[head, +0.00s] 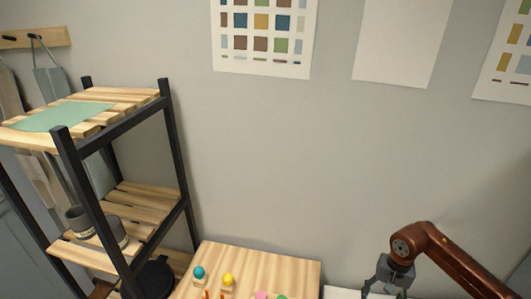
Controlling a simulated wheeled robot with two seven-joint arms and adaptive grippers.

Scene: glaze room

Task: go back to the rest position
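My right gripper (385,291) is at the lower right, at the end of a brown arm that comes in from the right edge. It points down. Its dark grey fingers look spread apart, with nothing seen between them, and their tips are close to the bottom edge of the picture. My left gripper is not in view.
A wooden table (262,268) at the bottom carries a blue ball-topped piece (199,272), a yellow one (228,280) and small coloured items, partly cut off. A black-framed shelf (120,190) with grey cups stands left. A white surface (340,292) lies by my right gripper.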

